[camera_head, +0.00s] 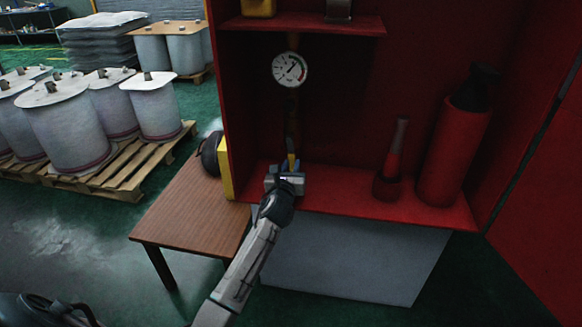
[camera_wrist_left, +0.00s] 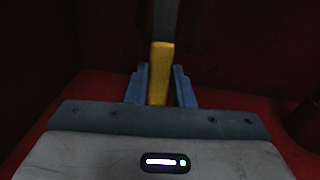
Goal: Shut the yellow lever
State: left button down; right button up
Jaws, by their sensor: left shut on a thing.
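The yellow lever (camera_wrist_left: 160,75) stands upright in the left wrist view, between the two blue fingers of my left gripper (camera_wrist_left: 160,88). A grey part continues above its yellow part. In the head view, my left gripper (camera_head: 291,166) is at the lever, inside the red cabinet below a round gauge (camera_head: 290,69). Only a small piece of yellow shows there above the fingers. The gripper is shut on the lever. The lever's lower end is hidden by the gripper body. My right gripper is not in view.
The red cabinet's lower shelf (camera_head: 345,201) holds a fire extinguisher (camera_head: 452,150) and a smaller red object with a nozzle (camera_head: 393,165) on the right. A brown table (camera_head: 190,215) stands at left, with black earmuffs (camera_head: 210,153) by the cabinet. Pallets with drums stand behind.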

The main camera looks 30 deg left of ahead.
pick_arm(q)
jog(key=shift+d, duration=0.15)
jog(key=n, duration=0.1)
jog(key=d+n, duration=0.2)
jog(key=shift+w+d+r+n+p, duration=0.2)
jog(key=shift+w+r+n+p, duration=0.15)
jog(key=shift+w+n+p, duration=0.05)
jog(key=w+d+r+n+p, duration=0.1)
jog(key=d+r+n, duration=0.3)
jog(key=n, duration=0.9)
jog(key=shift+w+d+r+p, duration=0.15)
jog(key=shift+d+r+p, duration=0.25)
jog(key=shift+r, duration=1.5)
jog(key=c, duration=1.2)
grip_release()
jog(key=shift+c, duration=0.2)
jog(key=shift+a, duration=0.1)
